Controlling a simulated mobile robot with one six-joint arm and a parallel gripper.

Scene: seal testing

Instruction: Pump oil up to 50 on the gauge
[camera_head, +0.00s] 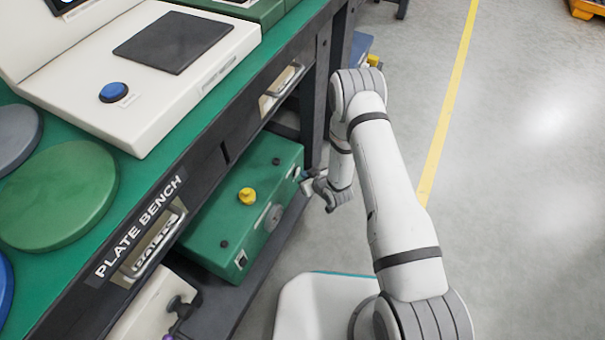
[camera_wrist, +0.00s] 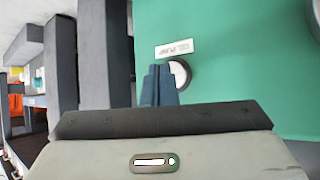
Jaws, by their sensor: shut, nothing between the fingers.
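The green pump box (camera_head: 215,225) sits on the shelf under the bench, with a yellow knob on top. A round dial (camera_head: 274,217), likely the gauge, is on its front side; its reading is too small to tell. My gripper (camera_head: 308,183) is at the box's far right end; the arm's wrist partly hides it. In the wrist view my gripper (camera_wrist: 160,84) is shut and empty, its fingertips in front of the green panel (camera_wrist: 235,85). A pale round button (camera_wrist: 180,73) is just behind and right of the fingertips, partly hidden. Touch cannot be told. A white label (camera_wrist: 174,48), seemingly "OIL PUMP", is above it.
The plate bench (camera_head: 190,125) overhangs the box, with a drawer handle (camera_head: 282,88) near my arm. A dark bench leg (camera_wrist: 92,60) stands close left of the fingers. A cream device (camera_head: 150,307) is on the near shelf. The floor (camera_head: 510,200) at right is clear.

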